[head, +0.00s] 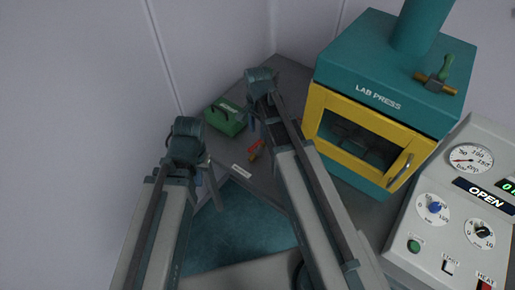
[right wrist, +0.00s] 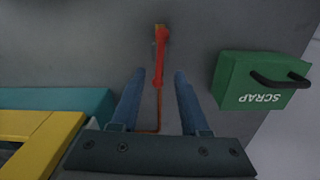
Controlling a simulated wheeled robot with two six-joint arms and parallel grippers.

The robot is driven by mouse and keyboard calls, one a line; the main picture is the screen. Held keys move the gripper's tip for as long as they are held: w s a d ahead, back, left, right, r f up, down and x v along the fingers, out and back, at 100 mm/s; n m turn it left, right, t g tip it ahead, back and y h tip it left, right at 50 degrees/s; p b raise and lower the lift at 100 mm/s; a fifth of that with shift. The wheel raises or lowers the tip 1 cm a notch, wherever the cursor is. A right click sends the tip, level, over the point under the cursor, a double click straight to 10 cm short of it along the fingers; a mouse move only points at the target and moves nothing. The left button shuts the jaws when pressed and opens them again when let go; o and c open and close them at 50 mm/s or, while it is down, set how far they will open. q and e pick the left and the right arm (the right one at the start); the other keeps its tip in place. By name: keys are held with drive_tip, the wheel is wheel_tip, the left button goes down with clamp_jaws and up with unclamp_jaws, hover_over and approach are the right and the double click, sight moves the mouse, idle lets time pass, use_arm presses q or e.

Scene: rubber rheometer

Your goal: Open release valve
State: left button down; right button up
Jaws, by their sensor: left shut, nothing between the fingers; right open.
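A red lever handle (right wrist: 160,60) with a brass end and a thin copper pipe lies ahead of my right gripper (right wrist: 159,72) in the right wrist view. The lever's lower part shows between the two open blue fingers, with gaps on both sides; I cannot tell the height between them. In the head view the red lever (head: 255,150) sits on the grey bench beside a small white label too small to read. My right gripper (head: 253,122) is above it there, partly hidden by its arm. My left gripper (head: 205,180) is lower left, shut and empty.
A green scrap box (head: 228,120) stands behind the lever and shows in the right wrist view (right wrist: 245,82). The teal and yellow lab press (head: 375,110) stands right, with a green-handled brass valve (head: 438,80) on top. A control panel (head: 450,215) reads OPEN.

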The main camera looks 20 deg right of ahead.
sight(257, 142)
wheel_tip(257, 142, down, 8)
drive_tip(key=b, duration=0.6)
drive_tip(key=shift+r, duration=0.25)
clamp_jaws()
